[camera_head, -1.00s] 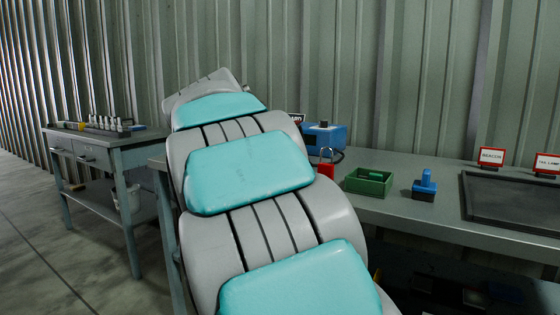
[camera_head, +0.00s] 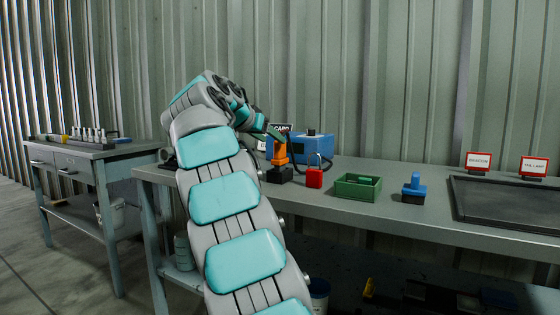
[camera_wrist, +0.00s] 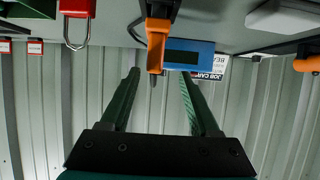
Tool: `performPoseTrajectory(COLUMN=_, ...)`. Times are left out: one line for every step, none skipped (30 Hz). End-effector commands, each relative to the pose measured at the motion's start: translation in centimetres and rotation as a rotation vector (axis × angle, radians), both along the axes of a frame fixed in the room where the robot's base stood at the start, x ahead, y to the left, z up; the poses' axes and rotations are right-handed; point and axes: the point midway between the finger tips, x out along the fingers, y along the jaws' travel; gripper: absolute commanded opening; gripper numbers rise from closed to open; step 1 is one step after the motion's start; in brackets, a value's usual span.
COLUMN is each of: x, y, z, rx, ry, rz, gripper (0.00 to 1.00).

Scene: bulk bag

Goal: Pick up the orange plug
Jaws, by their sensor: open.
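The orange plug (camera_head: 280,155) stands upright on a dark base on the bench, left of the red padlock. In the wrist view the orange plug (camera_wrist: 157,35) shows ahead of my gripper, in line with the gap between the fingers. My gripper (camera_wrist: 159,74) is open and nothing is held in it. In the head view my gripper (camera_head: 271,132) is close to the top of the plug, partly hidden by my wrist. I cannot tell whether the fingers touch the plug.
A blue box (camera_head: 315,147) stands behind the plug. Another orange object (camera_wrist: 308,63) shows at the wrist view's right edge.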

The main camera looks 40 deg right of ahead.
Motion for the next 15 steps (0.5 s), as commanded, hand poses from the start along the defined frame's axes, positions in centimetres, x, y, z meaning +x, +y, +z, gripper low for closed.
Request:
performPoseTrajectory(x=0.1, y=-0.3, z=-0.2, rx=0.000, ry=0.000, rz=0.000, gripper=0.62)
performPoseTrajectory(x=0.1, y=-0.4, z=-0.2, rx=0.000, ry=0.000, rz=0.000, gripper=0.62)
performPoseTrajectory(x=0.1, y=-0.6, z=-0.3, rx=0.000, ry=0.000, rz=0.000, gripper=0.62)
performPoseTrajectory(x=0.1, y=-0.9, z=-0.5, rx=0.001, ry=0.000, rz=0.000, gripper=0.62)
performPoseTrajectory(x=0.1, y=-1.1, z=-0.7, rx=0.002, ry=0.001, rz=-0.001, gripper=0.62)
performPoseTrajectory(x=0.1, y=-1.6, z=-1.0, rx=0.003, ry=0.003, rz=-0.003, gripper=0.62)
performPoseTrajectory(x=0.1, y=-2.0, z=-1.3, rx=0.004, ry=0.004, rz=-0.003, gripper=0.62)
performPoseTrajectory(x=0.1, y=-2.4, z=-1.5, rx=0.005, ry=0.005, rz=-0.003, gripper=0.62)
performPoseTrajectory(x=0.2, y=-2.9, z=-1.8, rx=0.004, ry=0.004, rz=-0.002, gripper=0.62)
performPoseTrajectory(x=0.4, y=-3.3, z=-1.9, rx=0.002, ry=0.002, rz=-0.002, gripper=0.62)
performPoseTrajectory(x=0.6, y=-3.7, z=-2.1, rx=0.003, ry=0.002, rz=-0.001, gripper=0.62)
performPoseTrajectory(x=0.8, y=-4.1, z=-2.4, rx=0.002, ry=0.002, rz=0.000, gripper=0.62)
performPoseTrajectory(x=0.9, y=-4.4, z=-2.5, rx=0.002, ry=0.002, rz=0.000, gripper=0.62)
performPoseTrajectory(x=1.0, y=-4.5, z=-2.6, rx=0.002, ry=0.002, rz=0.000, gripper=0.62)
performPoseTrajectory(x=1.0, y=-4.7, z=-2.7, rx=0.002, ry=0.002, rz=0.000, gripper=0.62)
